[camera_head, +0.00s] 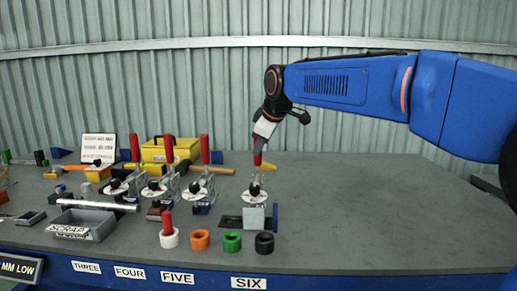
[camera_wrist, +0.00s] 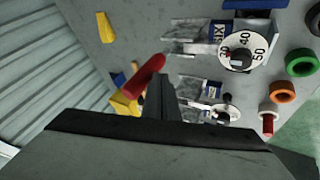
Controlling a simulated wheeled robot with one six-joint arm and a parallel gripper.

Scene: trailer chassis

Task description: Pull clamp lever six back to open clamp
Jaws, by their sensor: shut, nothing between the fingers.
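Clamp six (camera_head: 256,190) stands at the right end of the clamp row, above the SIX label. In the wrist view a red lever (camera_wrist: 145,76) lies just beside my shut fingers (camera_wrist: 160,92). The SIX block (camera_wrist: 219,33) and a numbered dial (camera_wrist: 240,50) show beyond. The lever's joint is partly hidden.
Clamps with upright red levers (camera_head: 204,149) stand close on the left. A hammer (camera_head: 210,170) and a yellow toolbox (camera_head: 170,150) lie behind. Coloured rings, including a green one (camera_head: 232,242), line the front. The bench (camera_head: 370,210) is clear to the right.

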